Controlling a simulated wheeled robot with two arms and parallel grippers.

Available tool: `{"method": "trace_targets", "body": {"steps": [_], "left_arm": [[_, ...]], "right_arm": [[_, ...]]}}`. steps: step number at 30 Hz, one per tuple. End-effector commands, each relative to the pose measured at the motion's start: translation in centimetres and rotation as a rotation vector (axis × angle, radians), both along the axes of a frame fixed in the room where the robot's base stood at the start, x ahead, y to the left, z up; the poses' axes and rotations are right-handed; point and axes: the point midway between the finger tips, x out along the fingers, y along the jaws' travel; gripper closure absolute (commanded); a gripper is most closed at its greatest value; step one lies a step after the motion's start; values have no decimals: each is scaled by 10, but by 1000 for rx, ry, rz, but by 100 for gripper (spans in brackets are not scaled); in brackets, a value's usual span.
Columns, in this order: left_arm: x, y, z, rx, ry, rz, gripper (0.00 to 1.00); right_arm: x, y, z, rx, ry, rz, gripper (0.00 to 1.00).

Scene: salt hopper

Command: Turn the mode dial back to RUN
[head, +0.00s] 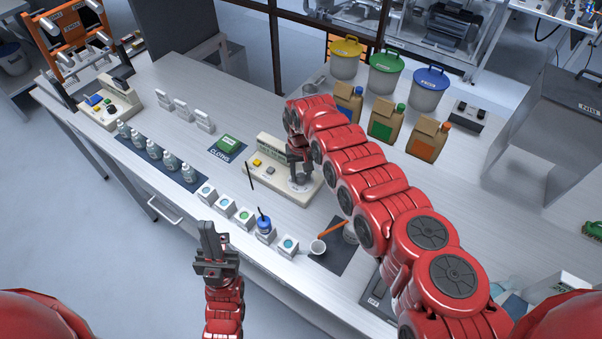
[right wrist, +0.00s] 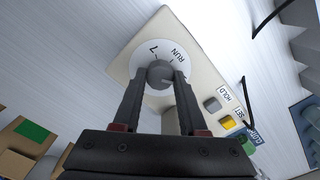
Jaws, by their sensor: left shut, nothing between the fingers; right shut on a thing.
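The mode dial (right wrist: 160,74) is a round grey knob on a white disc printed RUN on a cream control box (right wrist: 190,65). My right gripper (right wrist: 161,80) is shut on the knob, one finger on each side. Where the dial's pointer stands is hard to tell. In the head view my right gripper (head: 298,168) reaches down onto the right part of the control box (head: 258,178), and the dial is mostly hidden behind it. My left gripper (head: 211,232) is shut and empty, in front of the bench's front edge.
The box also has a grey HOLD button (right wrist: 211,104) and a yellow SET button (right wrist: 228,123). A row of small white cubes (head: 225,206) and small bottles (head: 155,152) stand in front and left. Bags (head: 387,122) and lidded buckets (head: 388,72) stand behind.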

Motion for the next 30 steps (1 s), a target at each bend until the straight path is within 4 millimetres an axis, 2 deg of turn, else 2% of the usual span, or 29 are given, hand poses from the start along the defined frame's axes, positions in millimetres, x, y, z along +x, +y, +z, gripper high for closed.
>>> {"method": "trace_targets", "body": {"steps": [7, 14, 30], "left_arm": [[0, 0, -3, 0, 0, 0, 100], [0, 0, -14, 0, 0, 0, 100], [0, 0, -68, 0, 0, 0, 100]], "right_arm": [[0, 0, -1, 0, 0, 31, 100], [0, -1, -3, 0, -1, 152, 100], [2, -2, -6, -1, -3, 645, 100]]}}
